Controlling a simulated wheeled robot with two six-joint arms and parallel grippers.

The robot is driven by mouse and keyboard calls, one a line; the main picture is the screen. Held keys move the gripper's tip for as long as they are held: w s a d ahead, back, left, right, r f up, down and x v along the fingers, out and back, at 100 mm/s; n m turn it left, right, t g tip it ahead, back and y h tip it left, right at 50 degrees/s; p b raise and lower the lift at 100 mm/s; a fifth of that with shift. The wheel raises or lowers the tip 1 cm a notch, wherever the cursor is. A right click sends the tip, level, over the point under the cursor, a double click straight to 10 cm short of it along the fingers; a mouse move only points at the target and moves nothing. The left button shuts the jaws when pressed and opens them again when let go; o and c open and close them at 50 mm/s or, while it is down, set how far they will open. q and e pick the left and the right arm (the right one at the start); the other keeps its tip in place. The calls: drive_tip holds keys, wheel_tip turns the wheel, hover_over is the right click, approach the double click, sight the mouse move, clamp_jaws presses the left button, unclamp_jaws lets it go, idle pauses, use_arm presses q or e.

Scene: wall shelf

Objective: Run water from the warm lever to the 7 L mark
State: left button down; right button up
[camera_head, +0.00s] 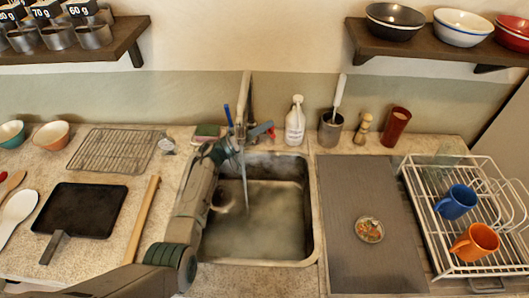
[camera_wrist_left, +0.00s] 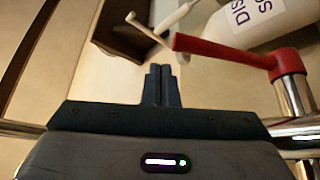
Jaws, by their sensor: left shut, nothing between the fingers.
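The red warm lever (camera_head: 271,134) is at the right of the tap (camera_head: 245,95); a blue lever (camera_head: 227,115) stands up at its left. A thin stream of water (camera_head: 245,185) falls from the tap into the metal sink (camera_head: 313,215). The sink holds cloudy, steaming water (camera_head: 265,210); I cannot read a litre mark. My left gripper (camera_head: 260,129) reaches over the sink to the tap, close to the red lever. In the left wrist view its shut, empty fingers (camera_wrist_left: 161,85) are beside the red lever (camera_wrist_left: 220,50), apparently apart from it. My right gripper is not in view.
A soap bottle (camera_head: 295,121) and a brush holder (camera_head: 331,128) stand behind the sink. A sponge (camera_head: 207,132) lies left of the tap. A drainboard (camera_head: 340,225) and a dish rack (camera_head: 430,235) with mugs are on the right. A black tray (camera_head: 80,208) lies left.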

use_arm(q)
drive_tip(key=s+r+p, duration=0.2)
drive_tip(key=s+p, duration=0.6)
drive_tip(key=s, duration=0.8)
drive_tip(key=shift+d+p, duration=0.35)
drive_tip(key=shift+p, duration=0.05)
idle(6.0)
